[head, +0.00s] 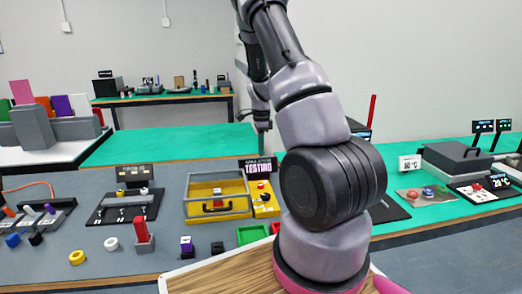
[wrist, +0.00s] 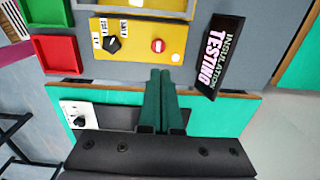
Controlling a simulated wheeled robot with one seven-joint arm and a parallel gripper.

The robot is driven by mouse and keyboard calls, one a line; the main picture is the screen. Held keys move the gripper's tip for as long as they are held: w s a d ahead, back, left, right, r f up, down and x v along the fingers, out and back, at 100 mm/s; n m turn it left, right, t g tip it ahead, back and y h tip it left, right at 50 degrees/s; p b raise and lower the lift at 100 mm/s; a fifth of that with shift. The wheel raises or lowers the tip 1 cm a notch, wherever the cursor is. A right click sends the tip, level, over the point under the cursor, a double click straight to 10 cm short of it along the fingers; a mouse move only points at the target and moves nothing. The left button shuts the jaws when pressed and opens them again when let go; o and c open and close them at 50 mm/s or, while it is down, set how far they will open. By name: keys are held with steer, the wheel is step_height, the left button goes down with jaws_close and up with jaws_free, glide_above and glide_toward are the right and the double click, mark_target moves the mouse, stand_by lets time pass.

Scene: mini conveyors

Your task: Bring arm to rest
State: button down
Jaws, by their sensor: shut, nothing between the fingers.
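My arm rises from the wooden-topped base in the middle of the head view and bends over toward the bench. My gripper (head: 262,127) hangs behind the arm, above the area near the "Insulation Testing" sign (head: 258,166). In the wrist view, the two green fingers of my gripper (wrist: 161,75) lie side by side, shut with nothing between them. They point toward the yellow panel (wrist: 140,38) with a black knob and a red button, and appear clear of it. The sign also shows to the right of the fingers in the wrist view (wrist: 217,58).
A yellow box (head: 217,207) with a handle stands on the grey bench. Green (head: 252,234) and red trays (wrist: 53,54) lie near the panel. Several small rings and blocks are at the left front. A grey lidded device (head: 457,160) stands on the right green table. The middle green tabletop (head: 170,145) is mostly clear.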

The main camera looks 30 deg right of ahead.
steer(key=s+a+r+n+t+y, duration=0.1)
steer(key=s+a+r+n, duration=0.25)
steer(key=r, duration=0.45)
steer(key=s+a+r+n+t, duration=0.2)
steer(key=s+a+r, duration=0.15)
steer(key=r, duration=0.35)
steer(key=s+a+r+n+t+y, duration=0.1)
steer(key=s+a+r+n, duration=0.25)
steer(key=r, duration=0.45)
steer(key=s+a+r+n+t, duration=0.1)
steer(key=s+a+r+n, duration=0.2)
steer(key=s, duration=0.5)
steer(key=s+a+r+n+t, duration=0.2)
steer(key=s+a+r+n, duration=0.2)
steer(key=s, duration=0.4)
steer(key=shift+s+r+n, duration=0.4)
steer(key=shift+r+n, duration=0.2)
steer(key=shift+r, duration=0.2)
